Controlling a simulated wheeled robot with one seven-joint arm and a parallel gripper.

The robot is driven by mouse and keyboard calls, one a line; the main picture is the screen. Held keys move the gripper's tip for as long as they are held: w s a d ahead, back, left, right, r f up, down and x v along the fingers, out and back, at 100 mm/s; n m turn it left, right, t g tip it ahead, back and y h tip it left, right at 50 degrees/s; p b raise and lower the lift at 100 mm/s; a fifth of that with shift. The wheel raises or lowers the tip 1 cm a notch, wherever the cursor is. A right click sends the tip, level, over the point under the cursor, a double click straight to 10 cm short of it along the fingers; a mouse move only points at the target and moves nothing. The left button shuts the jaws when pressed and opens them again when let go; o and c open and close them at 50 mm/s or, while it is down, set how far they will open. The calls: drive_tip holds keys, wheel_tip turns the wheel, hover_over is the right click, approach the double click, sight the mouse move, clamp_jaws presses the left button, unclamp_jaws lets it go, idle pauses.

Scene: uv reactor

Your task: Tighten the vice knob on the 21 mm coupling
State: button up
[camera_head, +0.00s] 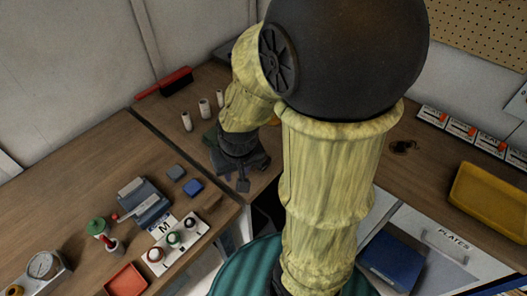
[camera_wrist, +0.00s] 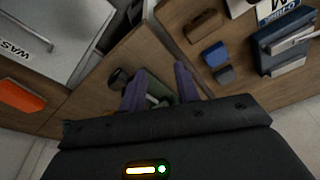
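My gripper (camera_wrist: 160,72) is open, with its two purple-grey fingers apart in the wrist view. Between and beyond them is a green block (camera_wrist: 157,86), apparently the vice, with a pale piece (camera_wrist: 153,100) at it that may be the coupling. A dark round knob (camera_wrist: 119,77) sits at the block's left, outside the left finger. I cannot tell whether any finger touches the block. In the head view my gripper (camera_head: 241,176) is over the bench corner, and a bit of green (camera_head: 210,134) shows behind it; my arm hides the rest.
Several white cylinders (camera_head: 187,121) stand behind my gripper. A red-handled brush (camera_head: 164,83) lies at the back wall. A blue block (camera_head: 193,187) and a grey block (camera_head: 175,172) lie left of my gripper. A yellow tray (camera_head: 487,201) is at the right. A gap separates the benches.

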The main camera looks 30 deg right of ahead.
drive_tip(key=w+d+r+m+g+p, duration=0.1)
drive_tip(key=w+d+r+m+p, duration=0.2)
drive_tip(key=d+r+m+p, duration=0.55)
wheel_tip(320, 180, up, 2)
drive_tip(key=m+g+p, duration=0.1)
drive_tip(key=m+p, duration=0.3)
drive_tip(key=p, duration=0.7)
hover_over(264, 163)
drive_tip(key=w, duration=0.2)
drive_tip(key=shift+s+d+r, duration=0.1)
drive_tip(key=shift+s+d, duration=0.1)
drive_tip(key=shift+d, duration=0.2)
wheel_tip(264, 163, down, 17)
drive_tip(key=shift+f, duration=0.2)
clamp_jaws()
drive_tip(key=shift+w+d+g+y, duration=0.1)
drive_tip(key=shift+g+y, duration=0.2)
